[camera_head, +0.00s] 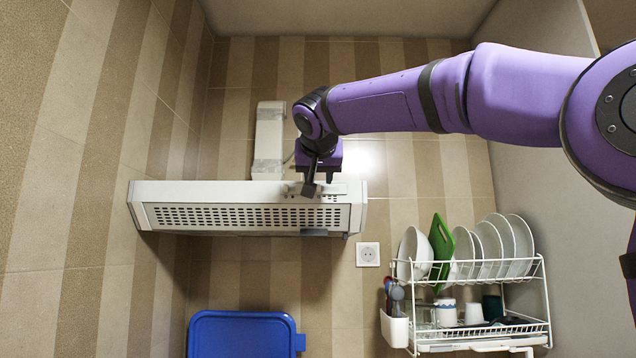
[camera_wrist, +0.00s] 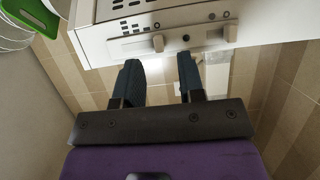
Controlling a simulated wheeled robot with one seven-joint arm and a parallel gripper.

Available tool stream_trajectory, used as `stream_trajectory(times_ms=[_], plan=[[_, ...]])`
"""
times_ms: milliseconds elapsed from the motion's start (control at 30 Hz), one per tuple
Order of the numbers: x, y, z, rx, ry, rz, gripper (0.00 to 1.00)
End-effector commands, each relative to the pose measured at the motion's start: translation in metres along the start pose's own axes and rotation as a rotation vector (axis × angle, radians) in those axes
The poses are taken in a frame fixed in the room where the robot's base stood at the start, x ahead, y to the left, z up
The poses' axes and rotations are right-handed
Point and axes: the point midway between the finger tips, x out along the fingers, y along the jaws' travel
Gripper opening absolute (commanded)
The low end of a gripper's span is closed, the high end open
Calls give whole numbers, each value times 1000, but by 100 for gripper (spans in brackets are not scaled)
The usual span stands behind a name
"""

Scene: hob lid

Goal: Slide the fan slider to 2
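The white range hood (camera_head: 150,205) hangs on the wall in the head view, with its control strip at the right end of its front. I cannot tell which is the fan slider, and the scale marks are unreadable. My gripper (camera_wrist: 160,62) is open and empty, its dark fingers apart just in front of the panel. It also shows at the strip in the head view (camera_head: 309,188).
A white dish rack (camera_head: 480,340) with plates and a green board (camera_head: 441,248) stands at the lower right. A wall socket (camera_head: 368,254) is below the hood's right end. A blue container (camera_head: 240,335) is below the hood. A duct (camera_head: 268,140) rises above it.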

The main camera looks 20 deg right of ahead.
Motion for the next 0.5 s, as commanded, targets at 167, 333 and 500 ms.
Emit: stream_trajectory(times_ms=[167, 333, 500], plan=[[21, 0, 0, 0, -1, 1, 36], [28, 0, 0, 0, -1, 0, 36], [29, 0, 0, 0, -1, -1, 36]])
